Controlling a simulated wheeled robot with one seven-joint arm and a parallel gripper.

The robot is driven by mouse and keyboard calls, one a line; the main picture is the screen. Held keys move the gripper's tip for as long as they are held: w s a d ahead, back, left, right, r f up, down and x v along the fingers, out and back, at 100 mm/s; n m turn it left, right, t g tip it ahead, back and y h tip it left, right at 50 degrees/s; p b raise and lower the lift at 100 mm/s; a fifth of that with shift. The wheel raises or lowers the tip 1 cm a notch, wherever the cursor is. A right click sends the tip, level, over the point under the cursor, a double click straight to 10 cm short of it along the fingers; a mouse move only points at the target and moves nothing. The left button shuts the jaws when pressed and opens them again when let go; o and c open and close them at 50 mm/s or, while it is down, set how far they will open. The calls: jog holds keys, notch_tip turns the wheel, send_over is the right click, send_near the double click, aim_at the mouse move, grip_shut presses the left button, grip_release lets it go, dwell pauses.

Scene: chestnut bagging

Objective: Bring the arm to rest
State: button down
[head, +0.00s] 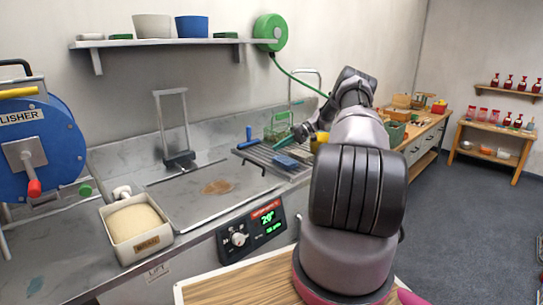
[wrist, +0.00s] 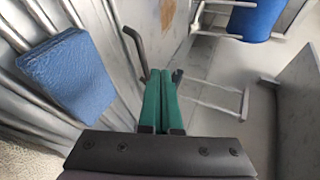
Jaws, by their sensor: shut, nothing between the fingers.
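My gripper shows in the wrist view as two green fingers (wrist: 162,88) pressed side by side, shut and empty. They point down over the metal counter. In the head view my arm reaches away over the sink area, and its own links largely hide the gripper. A blue block (wrist: 66,68) lies on the ribbed drainer to the left of the fingers, apart from them. It also shows in the head view (head: 285,162).
The ribbed drainer (head: 262,160) holds a green wire basket (head: 279,130). A white tub (head: 136,228) stands at the counter's front left. A blue wheel machine (head: 40,145) is at far left. A wooden bench (head: 425,135) stands beyond my arm. Grey floor at right is clear.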

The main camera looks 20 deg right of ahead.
jog(key=v, duration=0.4)
jog(key=shift+w+f, duration=0.1)
jog(key=shift+f, duration=0.05)
jog(key=shift+d+r, duration=0.2)
jog(key=shift+d, duration=0.1)
jog(key=s+a+r+g+h, duration=0.1)
jog(key=a+r+h, duration=0.1)
jog(key=a+r, duration=0.5)
jog(key=s+a+r+g+h, duration=0.1)
jog(key=a+r+h, duration=0.1)
jog(key=a+r, duration=0.5)
jog(key=s+a+r+t+h, duration=0.1)
jog(key=s+a+r+h, duration=0.1)
jog(key=s+a+r, duration=0.4)
jog(key=s+a+r+t+h, duration=0.15)
jog(key=s+r, duration=0.25)
jog(key=r, duration=0.4)
jog(key=s+a+r+m+t+h, duration=0.1)
jog(key=s+a+r+h, duration=0.15)
jog(key=s, duration=0.55)
jog(key=s+a+r+t+h, duration=0.1)
jog(key=s+a+r, duration=0.25)
jog(key=s, duration=0.35)
jog(key=s+f+m+t, duration=0.1)
jog(key=s+m+t, duration=0.1)
jog(key=s, duration=1.2)
jog(key=shift+a+f+t, duration=0.2)
jog(key=shift+a+t, duration=0.1)
jog(key=shift+t, duration=0.35)
